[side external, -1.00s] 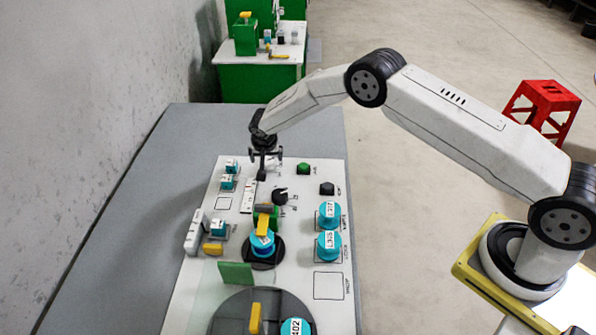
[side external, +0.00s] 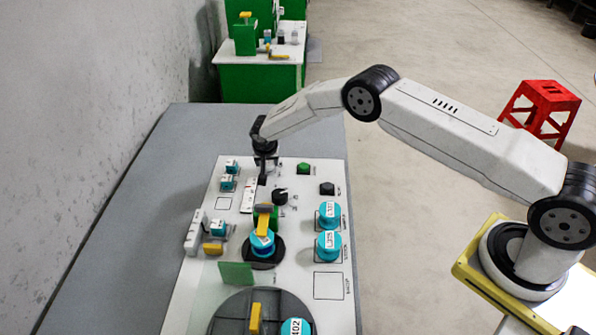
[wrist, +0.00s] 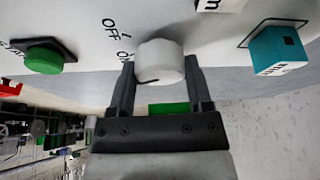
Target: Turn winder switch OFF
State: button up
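In the wrist view, a white round knob (wrist: 159,62) with a short dark line on it sits on the white panel. Printed OFF and ON labels are beside it on the left. My gripper (wrist: 160,82) has its fingers spread, one on each side of the knob. The fingertips are close to its sides; contact is not clear. In the side external view my gripper (side external: 266,170) points down over the far part of the panel (side external: 309,258), and its fingers hide the knob.
A green button (wrist: 43,56) and a teal block (wrist: 278,50) flank the knob. Nearer on the panel are a black knob (side external: 280,196), teal-topped parts (side external: 329,214) and a dark round plate (side external: 228,318). A red stool (side external: 540,103) stands on the floor.

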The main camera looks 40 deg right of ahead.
jog(key=shift+c, duration=1.2)
jog(key=shift+m, duration=0.4)
jog(key=m+g+h, duration=0.1)
jog(key=m, duration=0.2)
jog(key=shift+w, duration=0.1)
jog(key=shift+m+g+h, duration=0.4)
jog(key=shift+m+g, duration=0.1)
jog(key=shift+m, duration=1.5)
jog(key=o, duration=1.3)
